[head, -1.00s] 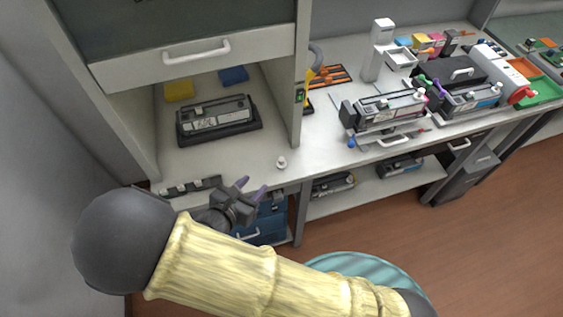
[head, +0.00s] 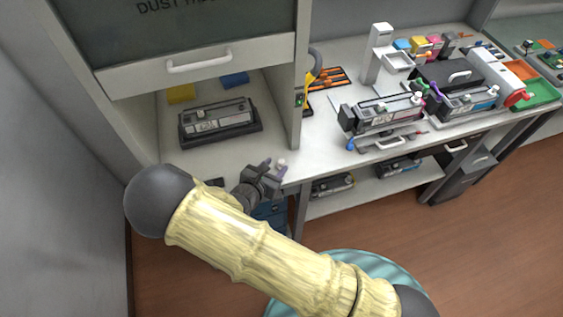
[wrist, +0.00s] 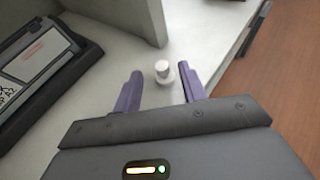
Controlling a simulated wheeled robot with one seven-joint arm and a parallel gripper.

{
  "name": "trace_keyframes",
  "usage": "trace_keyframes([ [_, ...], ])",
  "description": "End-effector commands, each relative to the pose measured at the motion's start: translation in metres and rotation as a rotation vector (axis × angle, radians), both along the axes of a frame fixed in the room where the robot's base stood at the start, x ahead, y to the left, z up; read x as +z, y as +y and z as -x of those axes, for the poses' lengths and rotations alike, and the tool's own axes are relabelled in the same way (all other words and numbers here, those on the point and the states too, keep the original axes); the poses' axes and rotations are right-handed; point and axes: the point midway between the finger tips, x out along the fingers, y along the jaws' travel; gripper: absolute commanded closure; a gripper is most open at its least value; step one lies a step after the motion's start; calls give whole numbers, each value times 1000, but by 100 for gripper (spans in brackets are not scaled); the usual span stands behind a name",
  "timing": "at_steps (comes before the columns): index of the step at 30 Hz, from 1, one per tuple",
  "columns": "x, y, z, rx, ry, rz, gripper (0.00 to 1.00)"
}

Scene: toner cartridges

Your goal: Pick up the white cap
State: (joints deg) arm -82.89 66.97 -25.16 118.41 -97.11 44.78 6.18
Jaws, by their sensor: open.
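The white cap (head: 281,163) stands on the light counter near its front edge, below the cabinet's right side wall. In the wrist view the white cap (wrist: 163,71) stands upright, a narrow top on a wider base, between the two purple fingers and level with their tips. My gripper (head: 273,169) is open, with one finger on each side of the cap. In the wrist view my gripper (wrist: 160,78) shows a gap on both sides of the cap, the right finger closer to it. Nothing is held.
A black toner cartridge (head: 219,124) lies on the counter left of the cap, with yellow and blue blocks behind it. The cabinet's side wall (wrist: 125,18) rises just beyond the cap. The counter's front edge (wrist: 238,45) is close on the right.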

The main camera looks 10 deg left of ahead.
Motion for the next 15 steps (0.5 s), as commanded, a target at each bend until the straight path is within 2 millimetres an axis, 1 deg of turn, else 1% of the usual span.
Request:
trace_keyframes([
  [10,-1,0,-2,0,-1,0,58],
  [15,-8,-5,-13,-1,-2,2,58],
])
